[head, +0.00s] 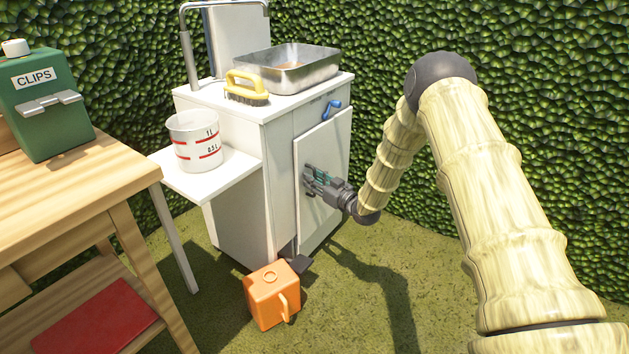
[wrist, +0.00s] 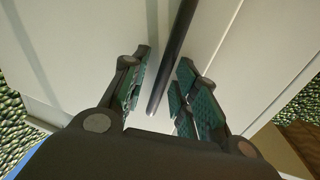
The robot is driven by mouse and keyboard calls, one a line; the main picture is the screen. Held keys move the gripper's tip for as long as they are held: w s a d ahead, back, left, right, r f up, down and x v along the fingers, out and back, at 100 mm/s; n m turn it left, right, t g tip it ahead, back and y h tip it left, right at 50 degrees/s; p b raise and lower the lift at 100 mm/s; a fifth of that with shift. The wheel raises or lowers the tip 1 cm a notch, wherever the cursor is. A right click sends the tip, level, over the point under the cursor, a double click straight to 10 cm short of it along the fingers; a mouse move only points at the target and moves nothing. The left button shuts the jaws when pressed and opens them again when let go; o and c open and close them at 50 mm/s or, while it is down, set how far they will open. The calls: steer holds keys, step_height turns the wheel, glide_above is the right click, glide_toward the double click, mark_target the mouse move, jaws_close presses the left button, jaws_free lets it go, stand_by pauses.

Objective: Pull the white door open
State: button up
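The white door (head: 325,150) is the flat front panel of a white cabinet (head: 238,205), and it stands upright. My gripper (head: 314,178) is at the middle of this door, pointing into it. In the wrist view a dark bar handle (wrist: 174,55) runs between my two green-padded fingers (wrist: 166,95), with visible gaps on both sides. The fingers are open around the handle and not closed on it. In the head view my gripper hides the handle. I cannot tell whether the door is fully closed.
An orange watering can (head: 272,296) stands on the grass before the cabinet, beside a black pedal-like piece (head: 299,264). A blue lever (head: 332,108) sits near the door's top. A side shelf holds a measuring bucket (head: 195,142). Grass right of the door is clear.

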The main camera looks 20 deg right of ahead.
jaws_close()
